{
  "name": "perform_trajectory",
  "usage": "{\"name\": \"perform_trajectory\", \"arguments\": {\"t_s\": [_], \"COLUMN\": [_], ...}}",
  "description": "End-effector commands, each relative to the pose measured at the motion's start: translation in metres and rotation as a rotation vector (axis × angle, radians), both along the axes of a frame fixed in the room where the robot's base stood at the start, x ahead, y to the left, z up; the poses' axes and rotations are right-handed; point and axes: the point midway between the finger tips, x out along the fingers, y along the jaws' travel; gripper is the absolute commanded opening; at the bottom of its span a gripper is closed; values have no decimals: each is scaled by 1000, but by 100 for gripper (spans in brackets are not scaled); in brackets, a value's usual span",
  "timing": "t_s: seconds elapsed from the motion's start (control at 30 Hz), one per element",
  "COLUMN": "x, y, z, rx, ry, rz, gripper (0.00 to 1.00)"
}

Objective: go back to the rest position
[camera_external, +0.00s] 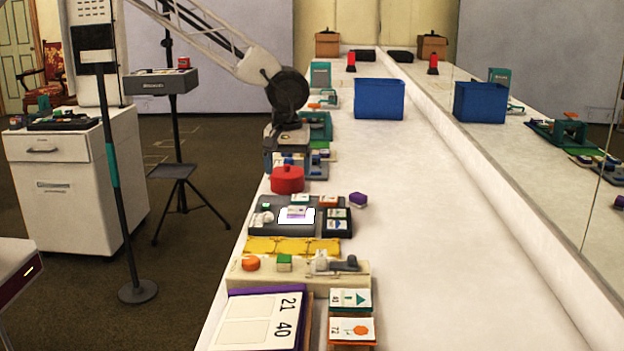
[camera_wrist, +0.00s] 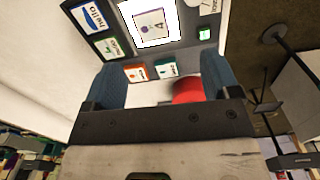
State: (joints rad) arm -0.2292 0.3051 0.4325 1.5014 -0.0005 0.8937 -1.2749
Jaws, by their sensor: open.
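My gripper (camera_wrist: 160,66) shows in the wrist view with its two blue-grey fingers wide apart and nothing held between them. In the external view my gripper (camera_external: 285,148) hangs pointing down at the left side of the long white counter. It appears close to a red lidded pot (camera_external: 287,181), which also shows in the wrist view (camera_wrist: 187,90), partly hidden by the gripper body. Whether the gripper touches anything beneath it, I cannot tell. The fingertips are hard to make out in the external view.
A dark tray with cards (camera_external: 262,229), a yellow strip (camera_external: 291,247) and a number board (camera_external: 262,317) line the counter's left edge. A blue bin (camera_external: 379,99) stands farther back. A mirror runs along the right. The counter's right half is mostly clear.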

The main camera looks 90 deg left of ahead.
Motion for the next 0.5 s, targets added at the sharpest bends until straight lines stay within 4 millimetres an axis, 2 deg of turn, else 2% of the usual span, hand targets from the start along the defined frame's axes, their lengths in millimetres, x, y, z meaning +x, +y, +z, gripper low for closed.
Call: {"name": "perform_trajectory", "arguments": {"t_s": [0.17, 0.5], "x": [-26, -93], "y": [-20, -62], "z": [38, 108], "rx": [5, 17], "ry": [-16, -47], "rz": [-92, -310], "gripper": [82, 82]}}
